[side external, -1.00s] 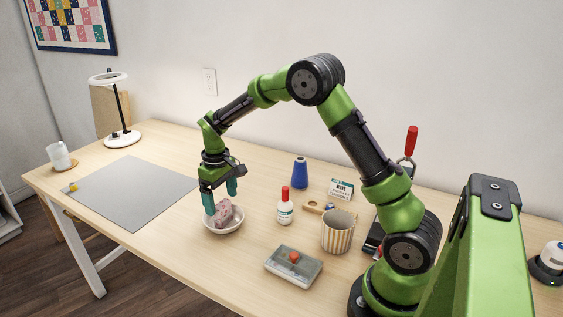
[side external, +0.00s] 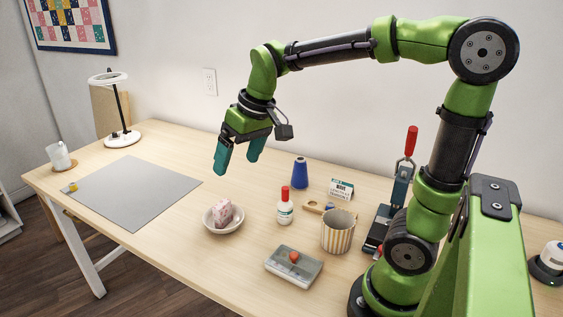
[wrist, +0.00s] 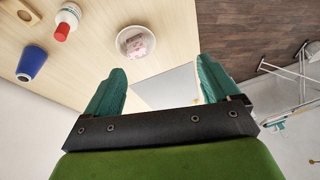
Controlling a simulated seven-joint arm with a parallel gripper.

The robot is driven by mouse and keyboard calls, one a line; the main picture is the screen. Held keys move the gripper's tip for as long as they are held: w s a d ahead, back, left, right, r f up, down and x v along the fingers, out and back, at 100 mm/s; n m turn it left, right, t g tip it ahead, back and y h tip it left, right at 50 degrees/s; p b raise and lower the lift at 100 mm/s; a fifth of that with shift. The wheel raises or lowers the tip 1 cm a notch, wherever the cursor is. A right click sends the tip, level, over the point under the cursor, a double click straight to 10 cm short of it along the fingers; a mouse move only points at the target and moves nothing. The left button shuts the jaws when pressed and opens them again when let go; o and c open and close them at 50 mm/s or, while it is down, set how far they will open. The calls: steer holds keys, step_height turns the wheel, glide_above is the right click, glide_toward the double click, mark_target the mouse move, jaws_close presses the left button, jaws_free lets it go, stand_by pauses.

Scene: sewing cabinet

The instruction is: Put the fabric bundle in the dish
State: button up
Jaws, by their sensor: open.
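The pink fabric bundle (side external: 223,212) lies inside the white dish (side external: 236,228), its top standing above the rim. Both also show in the wrist view, the bundle (wrist: 136,43) within the rim of the dish (wrist: 120,37). My gripper (side external: 236,165) is open and empty, raised well above the table and clear of the dish. Its teal fingers (wrist: 160,92) are spread apart in the wrist view with nothing between them.
A bottle with a red cap (side external: 285,208) stands right of the dish. A blue thread cone (side external: 300,172), a striped cup (side external: 338,232) and a grey box with an orange knob (side external: 293,268) are farther right. A grey mat (side external: 130,192) lies left with clear room.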

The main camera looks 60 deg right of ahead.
steer(key=s+a+f+m+t, duration=0.1)
steer(key=s+a+m+t, duration=0.1)
steer(key=s, duration=0.9)
steer(key=shift+s+a+t+y, duration=0.3)
steer(key=shift+a+t+y, duration=0.1)
steer(key=shift+a+t, duration=0.4)
